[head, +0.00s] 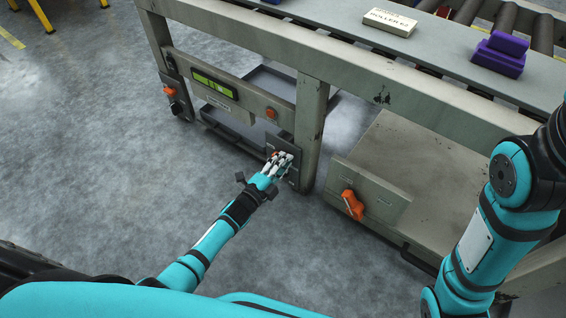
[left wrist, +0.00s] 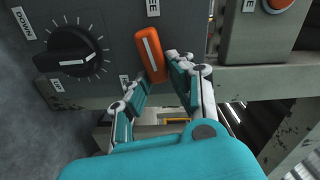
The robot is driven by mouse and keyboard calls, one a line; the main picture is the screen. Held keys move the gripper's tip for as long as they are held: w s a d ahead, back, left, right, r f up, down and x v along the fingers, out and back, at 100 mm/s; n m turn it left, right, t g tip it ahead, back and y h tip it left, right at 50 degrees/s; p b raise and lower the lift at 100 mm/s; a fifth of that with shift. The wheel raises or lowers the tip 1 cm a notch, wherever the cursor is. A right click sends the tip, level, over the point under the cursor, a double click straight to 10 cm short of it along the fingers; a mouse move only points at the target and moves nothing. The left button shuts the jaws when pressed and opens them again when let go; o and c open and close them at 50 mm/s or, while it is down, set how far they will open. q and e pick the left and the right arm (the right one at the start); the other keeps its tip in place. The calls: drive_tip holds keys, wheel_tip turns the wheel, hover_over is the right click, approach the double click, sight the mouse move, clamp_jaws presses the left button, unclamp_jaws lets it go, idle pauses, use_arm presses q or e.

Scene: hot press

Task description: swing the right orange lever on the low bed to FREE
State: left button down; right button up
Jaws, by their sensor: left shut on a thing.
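The right orange lever sits on a small dark panel (head: 292,174) at the right leg of the low bed (head: 235,110). In the left wrist view the lever (left wrist: 150,52) is a stubby orange bar with a white line. It stands nearly upright in that picture, its top end by a partly cut label ending in "EE". Another label, partly hidden, is near its lower left. My left gripper (head: 280,160) is shut on the lever, with a finger on each side of its lower part. In the head view the fingers hide most of it. My right gripper is out of view.
A black knob (left wrist: 72,52) marked DOWN is beside the lever. The bed's left leg has another orange lever (head: 168,91). A separate orange lever (head: 352,204) is on the platform to the right. A purple block (head: 500,55) and cream block (head: 390,21) lie above.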

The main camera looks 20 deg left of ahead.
sight(295, 132)
use_arm(q)
drive_tip(key=shift+w+d+r+m, duration=0.1)
drive_tip(key=shift+m, duration=0.5)
drive_tip(key=shift+w+d+m, duration=0.1)
drive_tip(key=shift+m, duration=0.5)
drive_tip(key=c, duration=1.2)
unclamp_jaws()
drive_tip(key=shift+d, duration=0.15)
drive_tip(key=shift+r, duration=0.3)
drive_tip(key=shift+m, duration=0.3)
wheel_tip(295, 132, up, 8)
drive_tip(key=shift+r, duration=0.65)
